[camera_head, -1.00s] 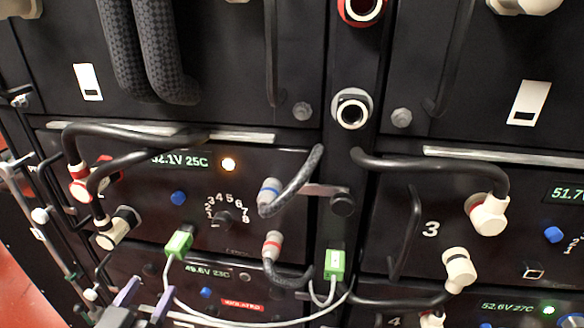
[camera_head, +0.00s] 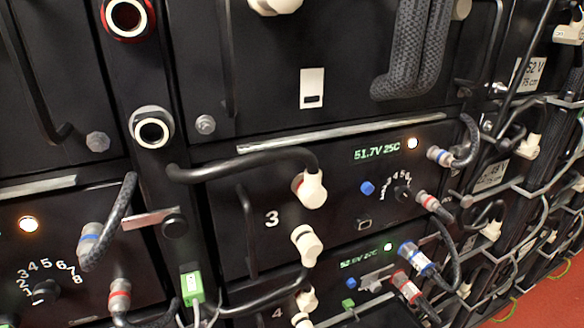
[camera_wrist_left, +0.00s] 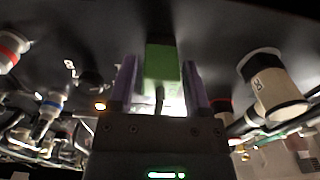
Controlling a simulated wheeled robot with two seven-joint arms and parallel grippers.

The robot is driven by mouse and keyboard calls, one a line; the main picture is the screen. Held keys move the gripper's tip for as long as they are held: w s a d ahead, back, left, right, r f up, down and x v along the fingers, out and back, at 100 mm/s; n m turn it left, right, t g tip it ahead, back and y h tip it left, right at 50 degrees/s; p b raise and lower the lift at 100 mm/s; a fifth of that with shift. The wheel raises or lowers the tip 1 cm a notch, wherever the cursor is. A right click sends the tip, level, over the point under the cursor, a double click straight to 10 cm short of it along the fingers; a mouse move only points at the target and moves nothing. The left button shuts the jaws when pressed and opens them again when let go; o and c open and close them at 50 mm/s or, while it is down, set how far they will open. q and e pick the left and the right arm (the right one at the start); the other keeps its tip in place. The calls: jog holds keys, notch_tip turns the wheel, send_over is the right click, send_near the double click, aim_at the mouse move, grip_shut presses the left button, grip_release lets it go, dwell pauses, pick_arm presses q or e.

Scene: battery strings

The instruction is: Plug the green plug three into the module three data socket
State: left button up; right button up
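Module three (camera_head: 272,218) is the dark panel marked 3 with a "51.7V 25C" display in the head view. Its small square data socket (camera_head: 364,224) looks empty, below the blue button. A green plug (camera_head: 193,288) with pale cables sits on the dark upright left of module three. A smaller green piece (camera_head: 348,303) shows on the module below. In the left wrist view, my left gripper (camera_wrist_left: 160,85) has its purple fingers either side of a green plug (camera_wrist_left: 162,65), with a gap at the left finger. I cannot tell which plug is number three. My right gripper is out of view.
Black cables with white elbow connectors (camera_head: 311,190) hang left of module three's display. Grey connectors with blue and red bands (camera_head: 427,200) stand right of the socket. Handles and cables crowd the rack. A pale cylindrical connector (camera_wrist_left: 275,88) stands right of my left gripper.

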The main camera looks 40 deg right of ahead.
pick_arm(q)
grip_shut()
jog(key=shift+s+a, duration=0.1)
jog(key=shift+s, duration=0.05)
jog(key=shift+p+v, duration=0.4)
jog(key=shift+v, duration=1)
jog(key=shift+p+v, duration=0.45)
jog(key=shift+v, duration=2)
jog(key=shift+s, duration=0.1)
